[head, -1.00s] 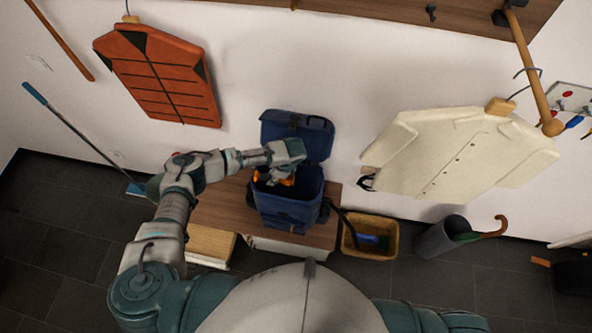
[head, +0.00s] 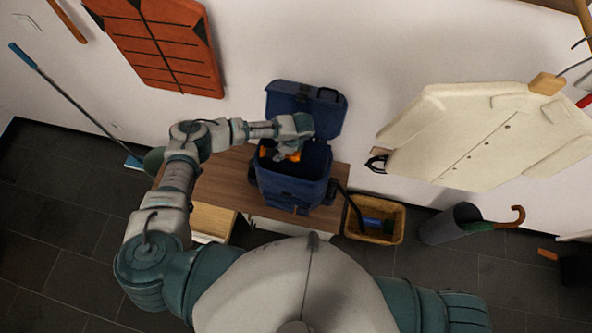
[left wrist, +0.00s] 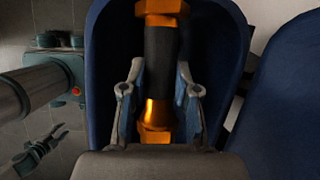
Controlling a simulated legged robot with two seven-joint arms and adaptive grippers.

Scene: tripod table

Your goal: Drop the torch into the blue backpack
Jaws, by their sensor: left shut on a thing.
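The blue backpack (head: 292,187) stands open on the wooden bench, its lid (head: 306,108) tipped back toward the wall. My left gripper (head: 291,150) is over the backpack's opening. In the left wrist view the gripper (left wrist: 160,105) is shut on the torch (left wrist: 160,58), an orange cylinder with a black middle grip. The torch lies between the two fingers, with the dark blue inside of the backpack (left wrist: 222,50) around it. In the head view only orange bits of the torch (head: 294,156) show beside the gripper.
The bench (head: 221,180) has bare wood left of the backpack. A yellow basket (head: 389,234) with a blue item stands right of it on the floor. A grey umbrella stand (head: 452,223) is farther right. An orange vest (head: 165,50) and a cream jacket (head: 480,140) hang on the wall.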

